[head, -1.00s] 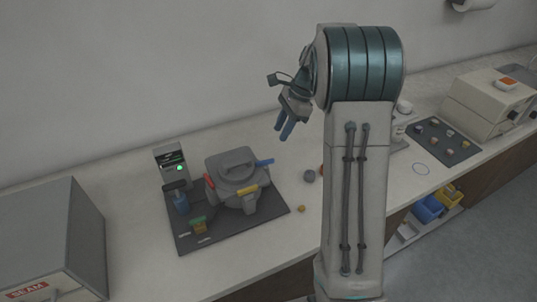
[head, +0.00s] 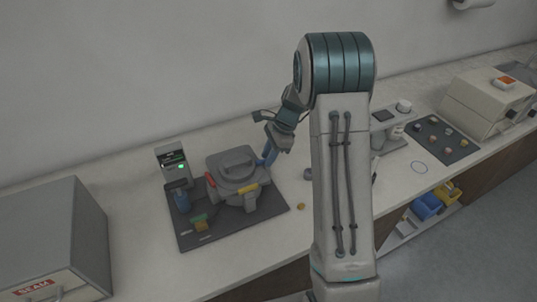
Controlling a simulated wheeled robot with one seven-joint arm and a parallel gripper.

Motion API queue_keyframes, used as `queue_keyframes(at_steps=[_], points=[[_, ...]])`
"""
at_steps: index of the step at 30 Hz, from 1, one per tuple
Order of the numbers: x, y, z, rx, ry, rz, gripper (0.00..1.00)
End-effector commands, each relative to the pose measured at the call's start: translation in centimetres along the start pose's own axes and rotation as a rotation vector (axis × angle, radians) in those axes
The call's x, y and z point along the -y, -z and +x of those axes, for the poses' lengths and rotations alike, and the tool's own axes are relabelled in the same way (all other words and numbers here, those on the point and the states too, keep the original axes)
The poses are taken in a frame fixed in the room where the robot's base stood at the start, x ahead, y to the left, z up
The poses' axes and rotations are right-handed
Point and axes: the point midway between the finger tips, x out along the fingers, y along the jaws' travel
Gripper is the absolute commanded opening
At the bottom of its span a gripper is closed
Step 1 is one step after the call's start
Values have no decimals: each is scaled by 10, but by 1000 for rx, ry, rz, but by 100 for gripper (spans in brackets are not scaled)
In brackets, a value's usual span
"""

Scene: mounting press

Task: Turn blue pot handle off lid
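The grey pot (head: 238,192) with its lid (head: 236,163) sits on a dark mat (head: 194,238) on the counter. A red handle (head: 211,180) is at its left and a yellow handle (head: 248,189) at its front. The blue handle (head: 262,162) is at the pot's right side, mostly hidden by my gripper. My gripper (head: 269,157) points down at the blue handle, its blue fingers overlapping it in the head view. I cannot tell whether the fingers touch the handle or how far apart they are.
A small device with a green light (head: 173,162) stands behind the mat's left part. A grey box (head: 50,235) is at the far left. A small yellow ball (head: 301,206) and a grey knob (head: 308,174) lie right of the mat.

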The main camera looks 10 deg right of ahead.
Motion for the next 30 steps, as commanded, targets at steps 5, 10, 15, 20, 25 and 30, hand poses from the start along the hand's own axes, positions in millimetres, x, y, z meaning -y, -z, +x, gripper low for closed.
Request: queue_keyframes(at_steps=[5,10,15,20,25,30], points=[[0,0,0,0,0,0,0],[0,0,0,0,-3,-6,0],[1,0,0,-1,-18,-44,0],[2,0,0,-1,-51,-123,0],[4,0,0,0,-104,-251,0],[6,-1,0,-1,-166,-400,0]])
